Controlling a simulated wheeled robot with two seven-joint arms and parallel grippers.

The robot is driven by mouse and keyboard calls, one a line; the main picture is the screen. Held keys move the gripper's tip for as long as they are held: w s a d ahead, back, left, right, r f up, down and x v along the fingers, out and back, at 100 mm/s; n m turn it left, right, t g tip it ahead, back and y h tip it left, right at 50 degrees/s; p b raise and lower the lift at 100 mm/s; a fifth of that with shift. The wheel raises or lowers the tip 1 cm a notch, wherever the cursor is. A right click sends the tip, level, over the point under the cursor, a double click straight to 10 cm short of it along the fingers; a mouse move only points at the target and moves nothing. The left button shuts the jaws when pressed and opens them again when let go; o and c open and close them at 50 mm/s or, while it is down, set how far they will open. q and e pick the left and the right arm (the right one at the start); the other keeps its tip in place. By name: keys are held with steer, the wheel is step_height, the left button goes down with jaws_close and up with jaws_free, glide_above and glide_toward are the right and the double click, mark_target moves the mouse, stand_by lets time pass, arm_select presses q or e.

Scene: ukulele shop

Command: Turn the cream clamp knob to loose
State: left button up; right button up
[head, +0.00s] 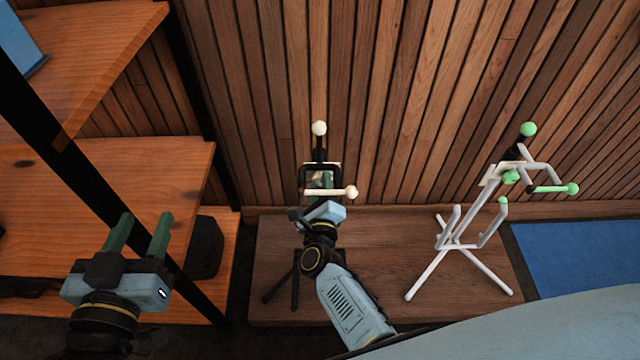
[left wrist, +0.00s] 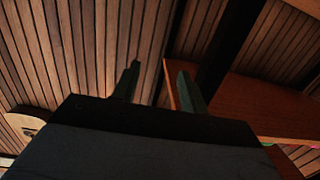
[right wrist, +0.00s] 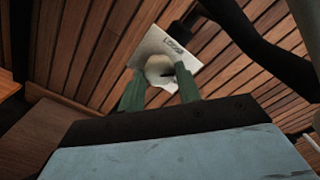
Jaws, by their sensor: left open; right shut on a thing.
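The cream clamp knob (right wrist: 160,68) shows in the right wrist view between the green fingers of my right gripper (head: 320,183), which is shut on it. Behind the knob is a pale plate (right wrist: 152,45) with lettering that seems to read "LOOSE". A dark mark shows on the knob's right side; its exact setting is unclear. In the head view the knob is mostly hidden by my gripper and the dark stand's (head: 296,283) cream-tipped arms (head: 330,192). My left gripper (head: 144,217) is open and empty at the left, beside the wooden shelves.
A white stand (head: 462,245) with green tips and a green knob (head: 511,177) stands to the right on the same wooden platform (head: 385,290). Wooden shelves (head: 120,180) with a black post are at the left. A slatted wall is close behind the stands.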

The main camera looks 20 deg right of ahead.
steer(key=n+p, duration=0.2)
steer(key=n, duration=0.5)
steer(key=shift+n, duration=0.4)
arm_select(q)
steer(key=s+a+f+g+y, duration=0.3)
steer(key=s+f+g, duration=0.3)
steer(key=f+g, duration=0.2)
steer(key=shift+a+f+p, duration=0.4)
steer(key=shift+a+f, duration=0.05)
steer(key=shift+f, duration=0.6)
arm_select(e)
steer(key=shift+n, duration=1.1)
arm_select(q)
steer(key=shift+s, duration=0.1)
arm_select(e)
steer(key=o, duration=1)
steer(key=shift+c, duration=0.2)
steer(key=shift+s, duration=0.2)
arm_select(q)
steer(key=s+a+f+g+y+p, duration=0.1)
steer(key=s+a+f+g+p, duration=0.2)
steer(key=s+a+f+g, duration=0.1)
step_height(320, 180, down, 4)
steer(key=shift+s+r+n+g+y+p, duration=0.2)
steer(key=shift+s+n+g+y+p, duration=0.3)
steer(key=shift+s, duration=0.65)
arm_select(e)
steer(key=v, duration=1.3)
